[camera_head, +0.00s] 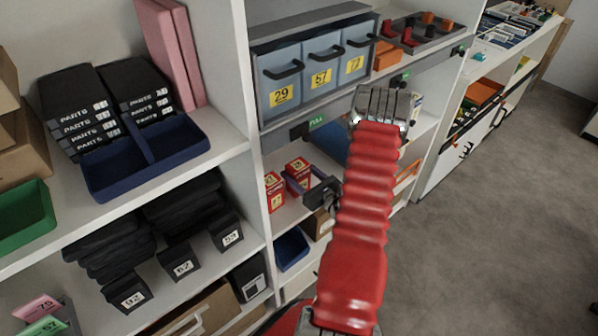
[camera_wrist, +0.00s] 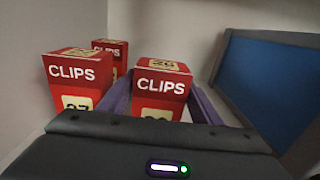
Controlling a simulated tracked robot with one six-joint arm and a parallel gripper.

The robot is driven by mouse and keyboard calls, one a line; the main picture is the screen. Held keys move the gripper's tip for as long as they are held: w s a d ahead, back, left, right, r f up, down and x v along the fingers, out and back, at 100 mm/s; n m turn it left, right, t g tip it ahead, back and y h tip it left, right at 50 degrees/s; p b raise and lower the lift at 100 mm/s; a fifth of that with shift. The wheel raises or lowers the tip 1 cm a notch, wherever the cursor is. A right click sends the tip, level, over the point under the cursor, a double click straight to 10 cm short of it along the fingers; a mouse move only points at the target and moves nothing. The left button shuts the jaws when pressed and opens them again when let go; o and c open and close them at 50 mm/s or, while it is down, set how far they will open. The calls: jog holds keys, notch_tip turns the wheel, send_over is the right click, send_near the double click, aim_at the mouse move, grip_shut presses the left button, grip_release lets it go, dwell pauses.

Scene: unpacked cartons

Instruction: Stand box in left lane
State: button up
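Red CLIPS boxes stand upright on a lower shelf. One box (camera_wrist: 160,87), marked 26 on its top, is between the two purple fingers of my gripper (camera_wrist: 163,106) in the wrist view. The fingers look spread around it, with a light gap on its right side; its lower part is hidden by my gripper body. A second CLIPS box (camera_wrist: 77,77) stands to its left, with a third box (camera_wrist: 110,50) behind that one. In the head view, red boxes (camera_head: 274,192) and (camera_head: 298,170) show beside my gripper (camera_head: 312,182). No lane marking is clearly visible.
A blue panel in a grey frame (camera_wrist: 270,82) stands close on the right in the wrist view. A shelf upright (camera_head: 243,100) is left of the boxes. Grey bins (camera_head: 320,72) sit on the shelf above. A blue tray (camera_head: 291,249) is below.

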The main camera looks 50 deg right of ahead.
jog(key=o, duration=0.3)
jog(key=shift+r, duration=0.1)
jog(key=s+a, duration=0.1)
jog(key=s, duration=1.1)
jog(key=shift+a, duration=0.15)
jog(key=shift+s, duration=0.1)
dwell(0.7)
